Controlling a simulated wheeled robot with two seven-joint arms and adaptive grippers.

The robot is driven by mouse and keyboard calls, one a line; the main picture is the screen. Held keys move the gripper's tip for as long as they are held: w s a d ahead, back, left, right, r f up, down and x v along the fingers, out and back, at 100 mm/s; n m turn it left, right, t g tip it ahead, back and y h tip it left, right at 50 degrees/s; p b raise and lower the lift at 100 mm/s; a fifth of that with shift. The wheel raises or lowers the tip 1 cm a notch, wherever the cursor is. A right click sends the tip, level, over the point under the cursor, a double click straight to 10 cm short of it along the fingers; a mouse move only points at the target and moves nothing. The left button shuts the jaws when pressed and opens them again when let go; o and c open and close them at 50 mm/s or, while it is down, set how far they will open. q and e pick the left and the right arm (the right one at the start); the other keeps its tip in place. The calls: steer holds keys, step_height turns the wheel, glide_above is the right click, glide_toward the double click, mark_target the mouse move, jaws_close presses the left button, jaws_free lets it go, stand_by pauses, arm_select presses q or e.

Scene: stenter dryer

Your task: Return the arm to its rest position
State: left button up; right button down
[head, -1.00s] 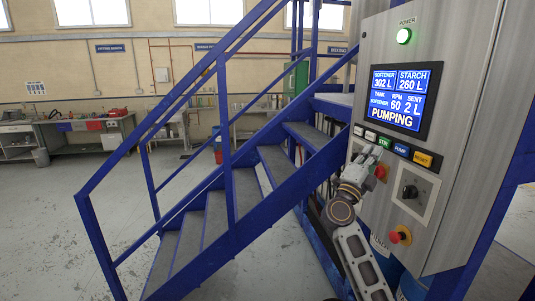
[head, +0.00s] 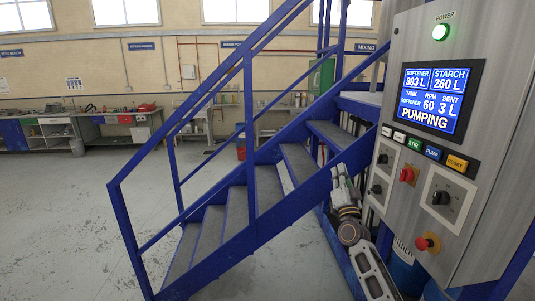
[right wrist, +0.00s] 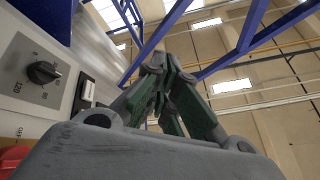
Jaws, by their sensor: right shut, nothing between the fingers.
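My right gripper (head: 340,172) is to the left of the control panel (head: 474,160), in front of the blue staircase, pointing up. It is apart from the panel's buttons. In the right wrist view my right gripper (right wrist: 160,75) has its fingers together with nothing between them. The green power lamp (head: 441,31) is lit. My left gripper is not in the head view.
The blue staircase (head: 258,185) stands just left of the right arm. On the panel are a row of buttons (head: 432,152), a red knob (head: 408,175), black dials (head: 441,197) and a red emergency stop (head: 426,244). Open floor (head: 70,220) lies at the left.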

step_height(320, 180, down, 31)
steer(key=w+n+g+y, duration=0.2)
steer(key=w+n+g, duration=0.1)
steer(key=n+g, duration=0.4)
steer(key=s+d+f+g, duration=0.1)
steer(key=s+f+g, duration=0.1)
steer(key=s+f, duration=0.5)
steer(key=s+f+n+g+h, duration=0.1)
steer(key=s+f+g, duration=0.1)
steer(key=f, duration=1)
steer(key=s+d+f+g, duration=0.1)
steer(key=s+f+g, duration=0.1)
steer(key=s+f, duration=0.5)
steer(key=s+d+f+n+g+h+b, duration=0.15)
steer(key=s+f+g, duration=0.45)
steer(key=s+f, duration=1.8)
steer(key=s+a+f+g, duration=0.1)
steer(key=s+f, duration=0.2)
steer(key=s, duration=0.8)
steer(key=s+f+g, duration=0.1)
steer(key=s+f, duration=0.2)
steer(key=s, duration=0.8)
steer(key=s+a+f+g+b, duration=0.1)
steer(key=s+f+g, duration=0.1)
steer(key=s, duration=1)
steer(key=shift+a+f, duration=0.3)
steer(key=shift+f, duration=0.5)
